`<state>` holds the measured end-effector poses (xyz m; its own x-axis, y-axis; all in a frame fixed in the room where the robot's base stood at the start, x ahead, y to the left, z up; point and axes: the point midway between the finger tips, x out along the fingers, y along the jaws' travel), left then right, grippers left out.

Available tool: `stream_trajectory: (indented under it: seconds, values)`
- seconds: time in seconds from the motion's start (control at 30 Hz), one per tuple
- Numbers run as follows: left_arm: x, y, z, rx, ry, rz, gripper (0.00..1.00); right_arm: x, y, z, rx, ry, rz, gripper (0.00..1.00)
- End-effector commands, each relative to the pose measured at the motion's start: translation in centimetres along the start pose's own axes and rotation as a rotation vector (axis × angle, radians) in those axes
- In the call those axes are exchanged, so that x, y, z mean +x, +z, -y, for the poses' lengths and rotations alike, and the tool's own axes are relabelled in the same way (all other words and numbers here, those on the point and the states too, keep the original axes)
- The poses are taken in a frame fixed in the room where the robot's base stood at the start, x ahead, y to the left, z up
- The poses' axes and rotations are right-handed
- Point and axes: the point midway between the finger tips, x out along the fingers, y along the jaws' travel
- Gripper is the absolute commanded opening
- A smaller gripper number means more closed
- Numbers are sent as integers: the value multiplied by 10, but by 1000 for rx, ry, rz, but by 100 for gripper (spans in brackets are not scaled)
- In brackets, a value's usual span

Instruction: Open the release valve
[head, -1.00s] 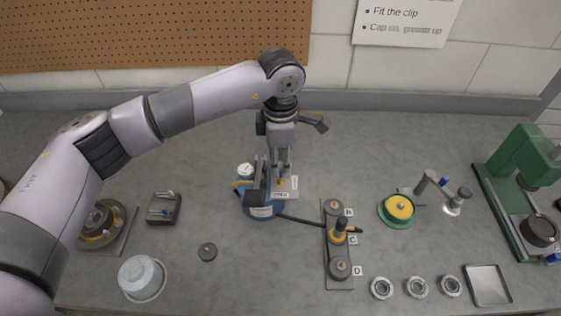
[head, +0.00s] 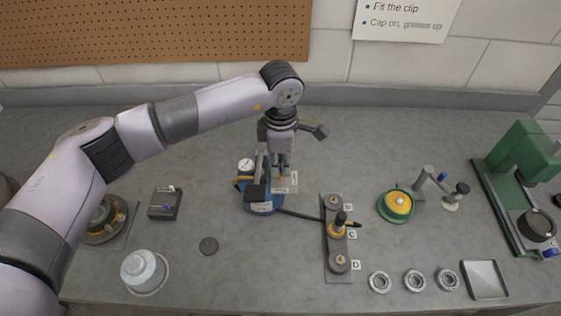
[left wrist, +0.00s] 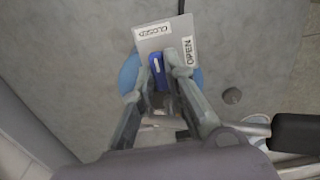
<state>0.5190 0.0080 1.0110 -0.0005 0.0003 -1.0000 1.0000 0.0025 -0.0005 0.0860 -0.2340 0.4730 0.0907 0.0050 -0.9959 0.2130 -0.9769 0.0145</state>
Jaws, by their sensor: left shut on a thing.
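The release valve has a small blue lever (left wrist: 158,72) in front of a grey plate (left wrist: 165,38) marked CLOSED and OPEN, seen in the left wrist view. In the head view the plate (head: 291,184) is on the blue pump (head: 262,208), partly behind my gripper. My left gripper (left wrist: 164,72) points down at the plate, its fingers on either side of the lever and shut on it. It also shows in the head view (head: 283,168). The lever's exact angle between the labels is hard to tell. My right gripper is in neither view.
A white gauge (head: 245,165) and an upright dark pump handle stand close to my left gripper. A black hose runs right to a post plate (head: 337,235) marked B, C, D. A green-rimmed yellow part (head: 397,203) and a green press (head: 520,165) stand further right. Bench behind is clear.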

Motion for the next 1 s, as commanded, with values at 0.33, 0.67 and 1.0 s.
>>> stream_trajectory:
  seconds: [0.33,0.67,1.0]
  values:
    - [0,0,0,0,1,0,0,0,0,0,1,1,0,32]
    - [4,0,-1,73,4,1,0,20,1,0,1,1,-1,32]
    - [7,0,-2,336,6,0,0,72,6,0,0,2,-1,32]
